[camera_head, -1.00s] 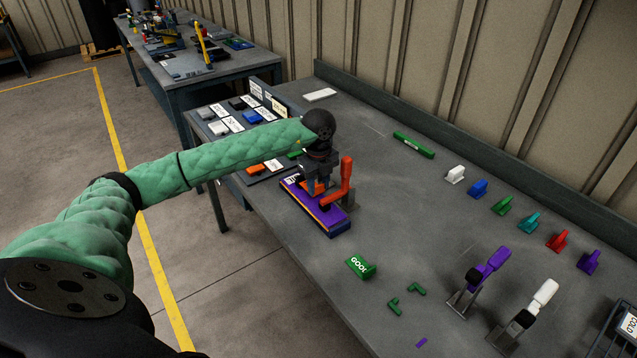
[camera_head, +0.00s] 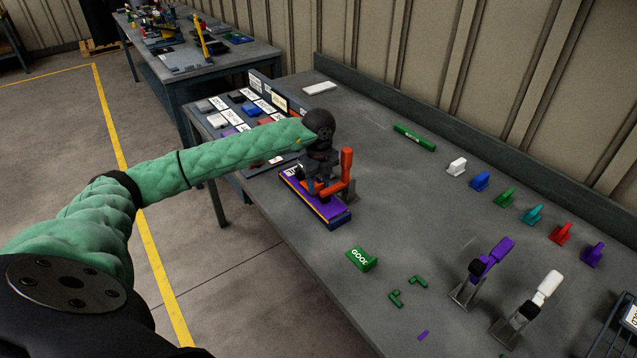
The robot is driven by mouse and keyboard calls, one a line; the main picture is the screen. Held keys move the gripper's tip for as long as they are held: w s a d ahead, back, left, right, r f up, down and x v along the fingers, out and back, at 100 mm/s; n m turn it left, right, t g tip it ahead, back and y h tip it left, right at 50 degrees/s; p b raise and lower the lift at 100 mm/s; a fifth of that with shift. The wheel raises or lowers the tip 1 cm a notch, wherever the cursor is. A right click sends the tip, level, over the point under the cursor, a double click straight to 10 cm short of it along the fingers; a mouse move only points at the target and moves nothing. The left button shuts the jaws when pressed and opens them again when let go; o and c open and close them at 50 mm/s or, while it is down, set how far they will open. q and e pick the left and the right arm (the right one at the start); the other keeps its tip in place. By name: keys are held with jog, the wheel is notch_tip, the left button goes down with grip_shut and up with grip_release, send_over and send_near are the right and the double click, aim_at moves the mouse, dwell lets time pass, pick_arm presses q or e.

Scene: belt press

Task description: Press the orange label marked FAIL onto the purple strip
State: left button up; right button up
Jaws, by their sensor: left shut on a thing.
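The purple strip (camera_head: 325,209) lies on a low blue and yellow base near the bench's left edge. A red-orange clamp with an upright handle (camera_head: 346,161) stands at the strip's right side. My left gripper (camera_head: 316,189) points down over the strip, close to its top, between the strip's lettered far end and the clamp. It is shut on the orange label, which the fingers and clamp now almost wholly hide. I cannot tell whether the label touches the strip. My right gripper is not in view.
A green GOOD block (camera_head: 362,259) and small green pieces (camera_head: 418,282) lie nearer on the bench. Purple (camera_head: 490,256) and white (camera_head: 541,292) clamps stand at right. Several coloured blocks line the back. A sorting board (camera_head: 228,117) lies behind my left arm.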

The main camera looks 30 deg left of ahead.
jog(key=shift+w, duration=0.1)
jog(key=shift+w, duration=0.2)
pick_arm(q)
jog(key=shift+f+b, duration=0.3)
jog(key=shift+f, duration=0.05)
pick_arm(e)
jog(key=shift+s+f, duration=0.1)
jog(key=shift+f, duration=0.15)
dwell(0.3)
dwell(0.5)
pick_arm(q)
jog(key=o, duration=1)
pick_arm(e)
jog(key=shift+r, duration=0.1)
